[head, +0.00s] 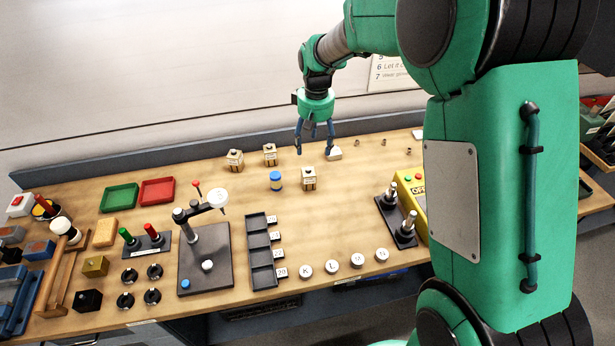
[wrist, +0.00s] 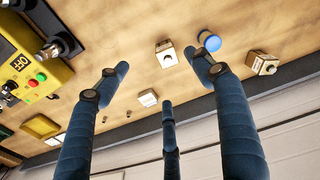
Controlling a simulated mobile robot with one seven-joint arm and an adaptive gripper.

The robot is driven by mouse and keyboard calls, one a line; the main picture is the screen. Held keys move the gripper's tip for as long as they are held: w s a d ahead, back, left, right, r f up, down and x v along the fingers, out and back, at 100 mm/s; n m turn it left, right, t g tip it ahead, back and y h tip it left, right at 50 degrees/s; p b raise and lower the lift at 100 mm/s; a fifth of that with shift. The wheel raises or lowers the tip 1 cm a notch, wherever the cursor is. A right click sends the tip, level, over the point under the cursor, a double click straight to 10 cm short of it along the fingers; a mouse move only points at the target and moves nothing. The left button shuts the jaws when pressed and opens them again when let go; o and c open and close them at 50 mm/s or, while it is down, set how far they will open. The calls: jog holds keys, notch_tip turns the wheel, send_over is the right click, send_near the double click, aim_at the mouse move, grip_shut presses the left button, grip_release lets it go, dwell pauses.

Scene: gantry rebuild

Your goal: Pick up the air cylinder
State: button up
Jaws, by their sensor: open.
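I cannot tell for certain which thing is the air cylinder. A small pale block (head: 334,154) lies near my fingertips, and it shows between my fingers in the wrist view (wrist: 148,97). A cream block with a dark round top (head: 309,180) stands in front of my gripper; it also shows in the wrist view (wrist: 166,56). Two similar blocks (head: 235,161) (head: 270,154) stand to the left. My gripper (head: 315,148) points down over the back of the bench, with three blue fingers spread and nothing between them; they also show in the wrist view (wrist: 160,88).
Metal posts on a dark base (head: 404,237) and a yellow OFF box (head: 420,205) stand at the right. Green (head: 119,198) and red (head: 157,191) trays lie left. A raised edge (head: 150,161) runs along the back.

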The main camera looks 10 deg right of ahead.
send_over(309, 168)
jog(key=shift+n+g, duration=0.3)
jog(key=shift+g, duration=0.1)
notch_tip(309, 168, down, 9)
jog(key=shift+r, duration=0.2)
jog(key=shift+f, duration=0.1)
jog(key=shift+f+b, duration=0.4)
jog(key=shift+f, duration=3.85)
jog(key=shift+a+f+b, duration=0.1)
jog(key=shift+f+b, duration=0.35)
jog(key=shift+f, duration=2.1)
